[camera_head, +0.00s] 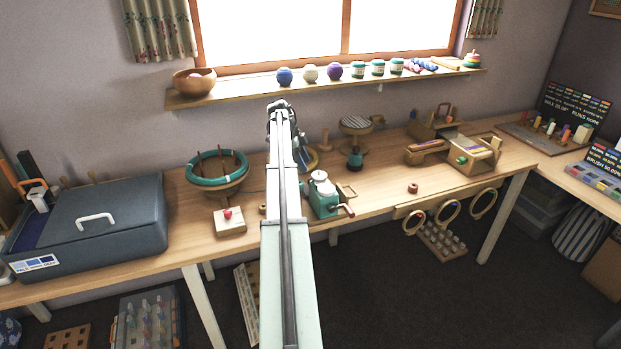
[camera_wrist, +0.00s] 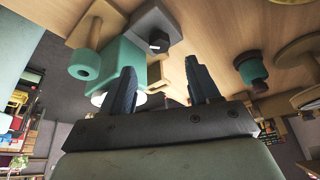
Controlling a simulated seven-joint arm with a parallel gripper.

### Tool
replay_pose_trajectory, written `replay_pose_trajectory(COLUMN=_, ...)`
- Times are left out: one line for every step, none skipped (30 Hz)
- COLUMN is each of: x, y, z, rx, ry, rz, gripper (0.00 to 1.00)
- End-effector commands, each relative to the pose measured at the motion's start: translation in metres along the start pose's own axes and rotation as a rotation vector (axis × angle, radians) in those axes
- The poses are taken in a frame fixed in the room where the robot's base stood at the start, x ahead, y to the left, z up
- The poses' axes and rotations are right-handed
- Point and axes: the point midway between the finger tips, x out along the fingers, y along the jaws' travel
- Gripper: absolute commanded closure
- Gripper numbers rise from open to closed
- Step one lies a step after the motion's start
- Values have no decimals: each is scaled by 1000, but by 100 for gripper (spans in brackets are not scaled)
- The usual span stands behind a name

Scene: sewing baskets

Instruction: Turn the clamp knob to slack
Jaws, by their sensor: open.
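A green table device (camera_head: 322,199) with a white round top stands near the front edge of the bench. A crank with a dark reddish knob (camera_head: 349,210) sticks out at its right. In the wrist view the green body (camera_wrist: 131,70) appears behind my gripper (camera_wrist: 163,90), beside a grey block (camera_wrist: 155,26) with a dark end and a teal cylinder (camera_wrist: 86,64) on a wooden piece. I cannot tell which part is the clamp knob. My gripper is open, its two dark fingers apart, with nothing visibly held. In the head view my arm hides its fingers.
A teal-rimmed bowl frame (camera_head: 217,170) and a block with a red knob (camera_head: 229,221) stand left of my arm. A teal spool (camera_head: 355,159) stands behind the device. A grey case (camera_head: 90,228) fills the left bench. Clear bench lies around a small brown ring (camera_head: 413,188).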

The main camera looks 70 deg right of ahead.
Motion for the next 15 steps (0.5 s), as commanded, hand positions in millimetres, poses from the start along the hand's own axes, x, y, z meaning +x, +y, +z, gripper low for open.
replay_pose_trajectory(x=11, y=1, z=0, rx=-1, ry=0, rz=2, gripper=39)
replay_pose_trajectory(x=16, y=1, z=0, rx=-1, ry=0, rz=2, gripper=39)
replay_pose_trajectory(x=22, y=1, z=0, rx=-1, ry=0, rz=1, gripper=39)
replay_pose_trajectory(x=27, y=1, z=0, rx=-1, ry=0, rz=1, gripper=39)
replay_pose_trajectory(x=32, y=1, z=0, rx=-1, ry=0, rz=2, gripper=39)
replay_pose_trajectory(x=39, y=1, z=0, rx=-1, ry=0, rz=2, gripper=39)
replay_pose_trajectory(x=44, y=1, z=0, rx=-1, ry=0, rz=2, gripper=39)
replay_pose_trajectory(x=48, y=1, z=0, rx=-1, ry=0, rz=1, gripper=39)
replay_pose_trajectory(x=53, y=1, z=0, rx=-1, ry=0, rz=1, gripper=39)
replay_pose_trajectory(x=56, y=0, z=0, rx=-1, ry=0, rz=1, gripper=39)
replay_pose_trajectory(x=60, y=0, z=0, rx=-1, ry=0, rz=1, gripper=39)
replay_pose_trajectory(x=64, y=0, z=0, rx=-1, ry=0, rz=1, gripper=39)
replay_pose_trajectory(x=66, y=0, z=0, rx=-1, ry=0, rz=1, gripper=39)
replay_pose_trajectory(x=69, y=0, z=0, rx=-1, ry=0, rz=0, gripper=39)
replay_pose_trajectory(x=71, y=0, z=0, rx=-1, ry=0, rz=0, gripper=39)
